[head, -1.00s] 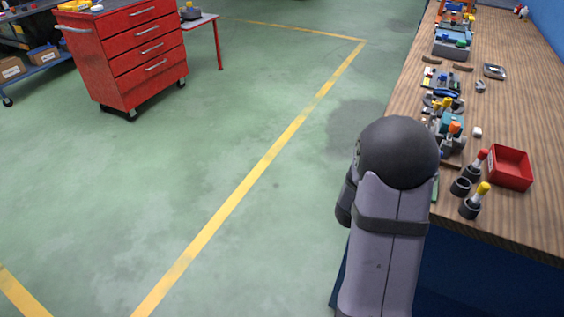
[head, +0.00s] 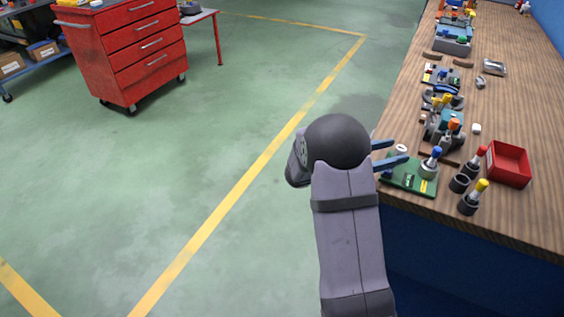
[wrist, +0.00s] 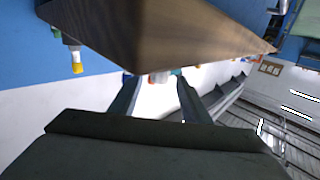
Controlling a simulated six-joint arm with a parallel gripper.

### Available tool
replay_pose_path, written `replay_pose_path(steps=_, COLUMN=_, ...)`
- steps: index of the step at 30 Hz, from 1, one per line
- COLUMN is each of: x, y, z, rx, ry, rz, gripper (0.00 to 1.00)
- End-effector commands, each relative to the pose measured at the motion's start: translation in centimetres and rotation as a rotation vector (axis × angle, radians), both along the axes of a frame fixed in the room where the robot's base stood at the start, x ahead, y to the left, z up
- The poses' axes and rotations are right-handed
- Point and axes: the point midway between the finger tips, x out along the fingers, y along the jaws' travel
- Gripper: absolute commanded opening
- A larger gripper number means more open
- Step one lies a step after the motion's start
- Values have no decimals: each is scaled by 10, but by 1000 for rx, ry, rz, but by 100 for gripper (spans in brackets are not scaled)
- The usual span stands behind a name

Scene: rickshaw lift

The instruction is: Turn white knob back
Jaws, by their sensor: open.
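A white knob (head: 401,149) shows at the left edge of the wooden workbench, by a green board (head: 412,182). My gripper (head: 390,153) is open, with its two blue-grey fingers pointing right at the knob, one above and one below it in the head view. I cannot tell whether they touch it. In the wrist view my gripper (wrist: 156,84) has its fingers apart. A small white and red thing (wrist: 158,77) shows between the tips below the bench edge; I cannot tell if it is the knob.
The workbench (head: 525,225) holds a blue-topped post (head: 430,163), red-topped (head: 473,161) and yellow-topped (head: 474,197) posts and a red bin (head: 509,163). Several fixtures line the bench farther back. A red drawer cabinet (head: 140,50) stands far left.

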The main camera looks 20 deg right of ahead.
Motion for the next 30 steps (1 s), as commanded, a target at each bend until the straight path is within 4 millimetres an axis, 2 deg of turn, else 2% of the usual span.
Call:
replay_pose_path(steps=3, x=1, y=23, z=-1, rx=-1, ry=-1, rz=6, gripper=43)
replay_pose_path(steps=7, x=4, y=43, z=1, rx=5, ry=-5, rz=19, gripper=43)
replay_pose_path(steps=17, x=60, y=59, z=0, rx=126, ry=-54, rz=304, gripper=43)
replay_pose_path(steps=24, x=94, y=85, z=-3, rx=234, ry=-61, rz=504, gripper=43)
replay_pose_path(steps=30, x=114, y=114, z=-7, rx=330, ry=-45, rz=662, gripper=43)
